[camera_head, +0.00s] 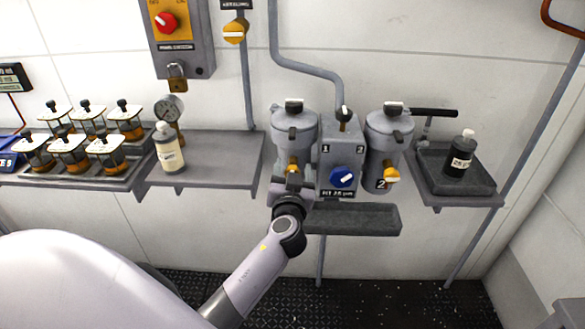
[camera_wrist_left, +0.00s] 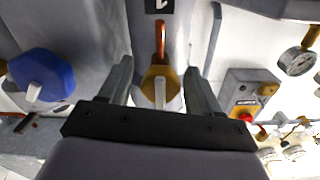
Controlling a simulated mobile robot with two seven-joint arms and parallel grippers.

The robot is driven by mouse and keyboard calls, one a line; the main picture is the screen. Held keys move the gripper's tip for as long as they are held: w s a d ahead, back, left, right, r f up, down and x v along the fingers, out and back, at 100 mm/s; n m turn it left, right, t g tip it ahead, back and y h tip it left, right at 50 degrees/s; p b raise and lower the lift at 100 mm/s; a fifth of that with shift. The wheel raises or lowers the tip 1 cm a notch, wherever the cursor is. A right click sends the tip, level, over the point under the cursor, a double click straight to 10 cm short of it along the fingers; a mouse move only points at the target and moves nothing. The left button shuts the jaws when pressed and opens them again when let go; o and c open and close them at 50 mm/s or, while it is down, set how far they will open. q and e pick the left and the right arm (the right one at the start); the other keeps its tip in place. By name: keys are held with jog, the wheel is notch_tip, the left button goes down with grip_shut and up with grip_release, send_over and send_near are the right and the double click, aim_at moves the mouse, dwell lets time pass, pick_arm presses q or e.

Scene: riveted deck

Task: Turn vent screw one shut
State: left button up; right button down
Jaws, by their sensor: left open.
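Canister one (camera_head: 294,130) is a grey lidded housing on the wall. A yellow knob (camera_head: 292,164) sits low on its front; no label names it as the vent screw. My left gripper (camera_head: 292,182) is at this knob, partly hiding it. In the left wrist view my left gripper (camera_wrist_left: 160,88) is open, with a finger on each side of the yellow knob (camera_wrist_left: 152,76). The knob has a white bar, and a copper-coloured pin or tube is behind it. Whether the fingers touch it I cannot tell. My right gripper is not in view.
A block with a blue selector knob (camera_head: 342,177) stands right of canister one, then canister two (camera_head: 386,145) with its own yellow knob (camera_head: 391,175). A grey trough (camera_head: 355,218) lies below. A shelf with a white bottle (camera_head: 168,150) is to the left.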

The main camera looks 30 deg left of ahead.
pick_arm(q)
jog(key=c, duration=1)
jog(key=shift+c, duration=0.2)
